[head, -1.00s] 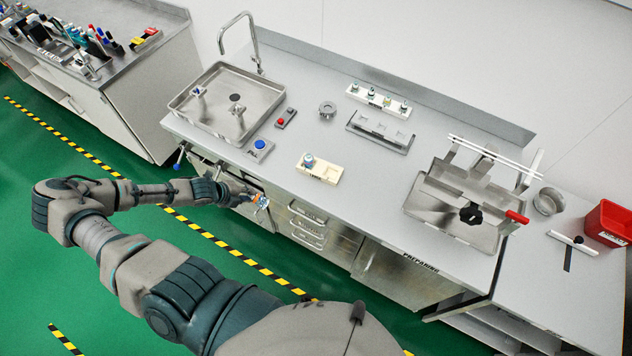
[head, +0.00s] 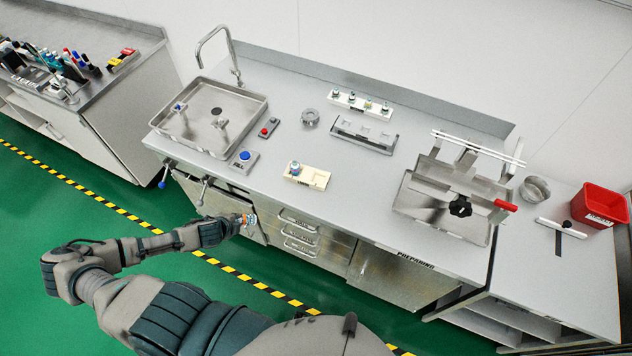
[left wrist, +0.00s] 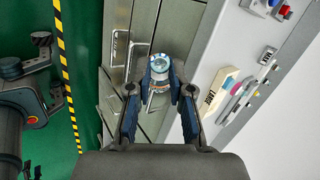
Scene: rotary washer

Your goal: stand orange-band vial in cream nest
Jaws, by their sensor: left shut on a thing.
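My left gripper (head: 248,219) is shut on a small vial with a light cap (left wrist: 160,66). An orange patch shows at the gripper in the head view, so this looks like the orange-band vial. The gripper is in front of the counter's drawer fronts, below the worktop edge. The cream nest block (head: 318,180) lies near the front of the worktop, up and to the right of the gripper. A vial with a teal and white top (head: 295,167) stands at its left end; its right recess looks empty. My right gripper is out of view.
A sink tray (head: 215,100), a blue button box (head: 244,160) and a red button box (head: 268,128) are left of the block. A white rack of several vials (head: 345,100) and a grey holder (head: 365,134) stand behind. A metal device (head: 445,205) stands right.

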